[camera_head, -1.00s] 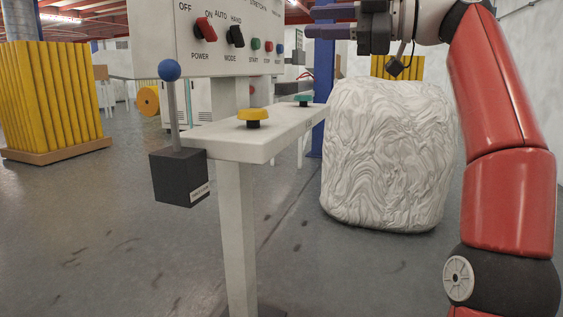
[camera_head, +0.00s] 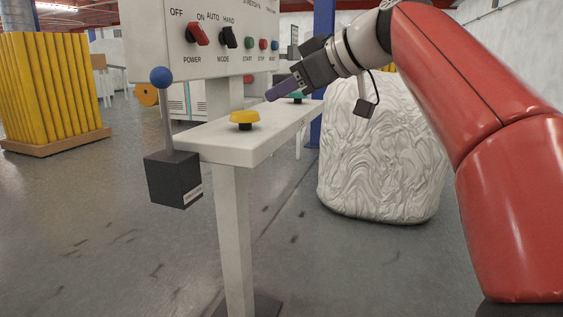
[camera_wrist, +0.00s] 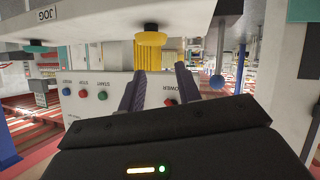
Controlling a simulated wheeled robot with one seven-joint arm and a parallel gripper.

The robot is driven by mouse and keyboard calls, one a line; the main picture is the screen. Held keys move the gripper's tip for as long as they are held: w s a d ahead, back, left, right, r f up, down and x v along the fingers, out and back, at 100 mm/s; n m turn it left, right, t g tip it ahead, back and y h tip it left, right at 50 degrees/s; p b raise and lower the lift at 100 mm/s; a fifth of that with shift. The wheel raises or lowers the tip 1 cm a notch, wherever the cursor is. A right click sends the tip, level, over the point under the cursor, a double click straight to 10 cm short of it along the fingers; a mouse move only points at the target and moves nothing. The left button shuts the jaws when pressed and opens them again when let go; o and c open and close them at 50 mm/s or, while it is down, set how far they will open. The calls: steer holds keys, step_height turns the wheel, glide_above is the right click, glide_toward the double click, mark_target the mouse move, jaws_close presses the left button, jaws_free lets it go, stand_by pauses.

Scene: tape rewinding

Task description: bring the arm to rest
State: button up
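My red arm (camera_head: 510,190) reaches in from the right, bent at the elbow. My gripper (camera_head: 276,94) points down and left over the far end of the white shelf (camera_head: 225,146), in front of the control panel (camera_head: 222,62). In the wrist view, which is upside down, the two purple fingers of my gripper (camera_wrist: 160,88) stand apart with nothing between them. The gripper partly hides the teal button (camera_head: 298,98). Whether it touches the shelf or panel cannot be told.
A yellow button (camera_head: 244,118) sits on the shelf. A blue-balled lever (camera_head: 166,105) rises from a black box (camera_head: 174,180) at the shelf's near left corner. A white wrapped bale (camera_head: 380,165) stands behind my arm. Open floor lies at the front left.

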steer(key=s+d+f+m+h+p, duration=0.2)
steer(key=s+d+f+m+h, duration=0.1)
steer(key=s+f, duration=0.5)
steer(key=s+d+f+m+g+h+p, duration=0.1)
steer(key=s+d+f+m, duration=0.5)
steer(key=f, duration=0.6)
steer(key=s+d+f+m+g+h+p, duration=0.1)
steer(key=s+d+f+m+h+p, duration=0.2)
steer(key=s+f, duration=0.7)
steer(key=d+m+h, duration=0.1)
steer(key=d+h, duration=0.1)
steer(key=h, duration=0.1)
steer(key=shift+d+p, duration=0.25)
steer(key=shift+p, duration=0.05)
steer(key=shift+a+f, duration=0.1)
